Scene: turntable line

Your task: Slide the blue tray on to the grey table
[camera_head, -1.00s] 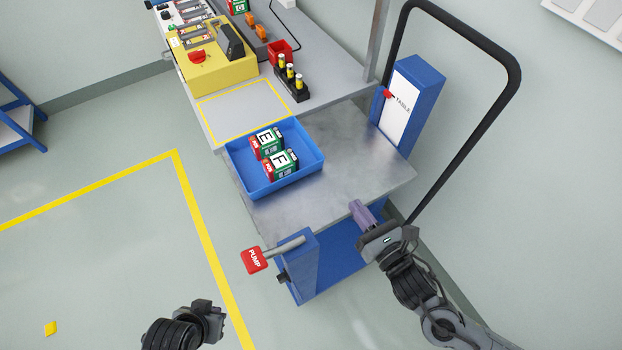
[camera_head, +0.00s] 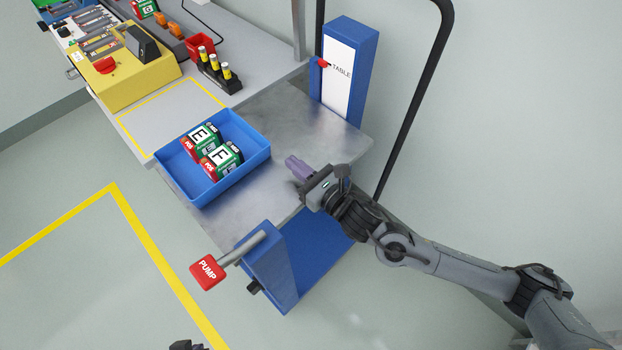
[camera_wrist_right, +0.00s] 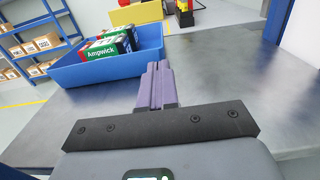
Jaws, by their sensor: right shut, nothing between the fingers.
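The blue tray (camera_head: 240,174) holds two green, red and white boxes (camera_head: 212,150) marked E and F. The tray sits at the left part of the bare grey metal table (camera_head: 305,130), by the bench edge; how far it overlaps the bench I cannot tell. My right gripper (camera_head: 295,167) is shut and empty, its purple fingers above the table, right of the tray and apart from it. In the right wrist view the fingers (camera_wrist_right: 156,75) point towards the tray's right part (camera_wrist_right: 100,70). Only a dark bit of my left gripper (camera_head: 185,345) shows at the bottom edge.
The bench (camera_head: 170,110) behind carries a yellow-outlined area, a yellow box (camera_head: 135,80), a red bin (camera_head: 200,45) and a black holder (camera_head: 220,75). A blue TABLE post (camera_head: 348,65), a black handle (camera_head: 415,95) and a red PUMP lever (camera_head: 208,271) flank the table.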

